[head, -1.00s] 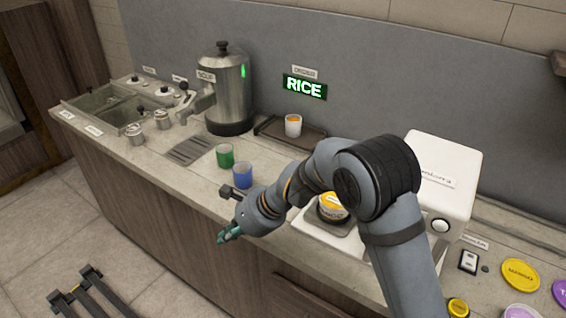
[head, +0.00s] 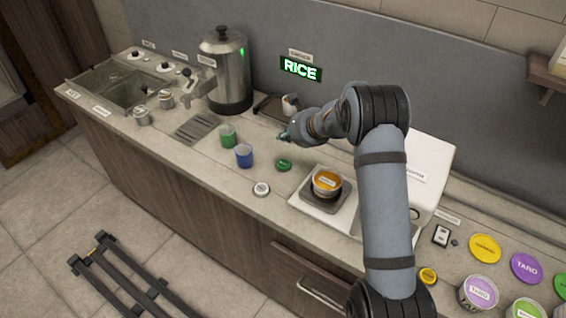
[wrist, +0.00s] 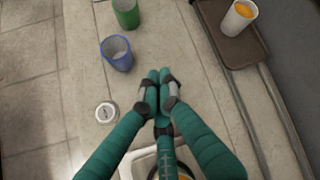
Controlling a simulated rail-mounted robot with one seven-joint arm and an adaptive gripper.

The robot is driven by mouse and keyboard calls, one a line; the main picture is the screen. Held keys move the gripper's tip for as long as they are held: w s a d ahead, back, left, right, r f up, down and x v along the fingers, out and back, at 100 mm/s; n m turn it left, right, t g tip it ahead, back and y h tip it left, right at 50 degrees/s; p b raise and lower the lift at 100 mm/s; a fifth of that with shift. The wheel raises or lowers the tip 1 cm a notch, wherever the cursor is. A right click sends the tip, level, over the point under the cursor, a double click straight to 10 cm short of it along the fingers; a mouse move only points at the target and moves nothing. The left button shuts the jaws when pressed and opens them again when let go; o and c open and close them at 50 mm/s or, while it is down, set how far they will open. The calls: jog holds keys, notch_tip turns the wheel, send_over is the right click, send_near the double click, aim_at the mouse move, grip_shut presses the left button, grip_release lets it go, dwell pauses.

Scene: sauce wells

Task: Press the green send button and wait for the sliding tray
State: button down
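The green button does not show in the wrist view. A dark tray (wrist: 230,52) with a white cup of orange content (wrist: 239,16) is at the upper right there. In the head view this tray (head: 268,106) is partly hidden by my arm.
An orange-topped bowl (head: 326,183) sits on a dark pad. The lit sign (head: 301,69) reads RICE. A steel soup urn (head: 228,75) stands left.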

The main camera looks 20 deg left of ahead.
jog(key=shift+f, duration=0.1)
jog(key=b, duration=0.6)
send_over(284, 165)
notch_tip(284, 165, down, 8)
jog(key=shift+r, duration=0.15)
jog(key=shift+s+f+b, duration=0.1)
jog(key=shift+f+b, duration=0.35)
jog(key=shift+b, duration=0.2)
jog(key=shift+f, duration=0.1)
dwell(0.5)
jog(key=shift+f+b, duration=0.3)
jog(key=shift+b, duration=0.35)
